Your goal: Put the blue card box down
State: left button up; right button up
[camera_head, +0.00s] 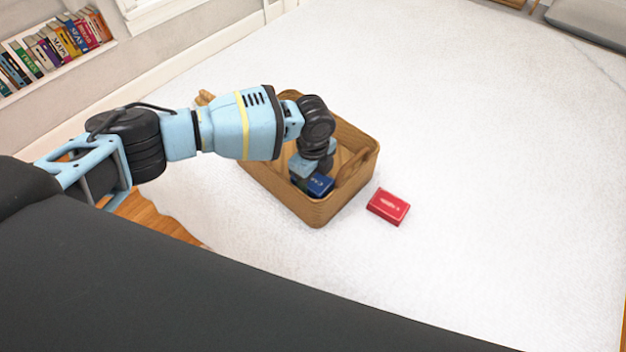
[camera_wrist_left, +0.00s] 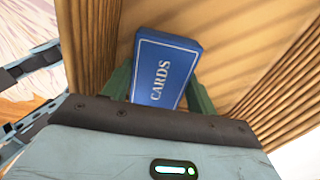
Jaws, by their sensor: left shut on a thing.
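In the head view my left gripper (camera_head: 312,174) reaches down into the basket, and my wrist hides part of the inside. I cannot tell whether the box touches the basket's floor. My right gripper is not in view.
A red card box (camera_head: 388,206) lies on the rug (camera_head: 460,130) just right of the basket. The rug is clear to the right and behind. A bookshelf (camera_head: 50,50) stands at the far left wall, and a grey cushioned seat (camera_head: 590,18) is at the top right.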

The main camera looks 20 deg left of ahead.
aim_at(313, 179)
pick_arm(q)
jog(key=shift+f, duration=0.8)
jog(key=shift+f, duration=0.2)
jog(key=o, duration=1.1)
jog(key=shift+r, duration=0.15)
notch_tip(313, 179, up, 12)
jog(key=shift+r+p, duration=0.1)
jog(key=shift+p, duration=0.3)
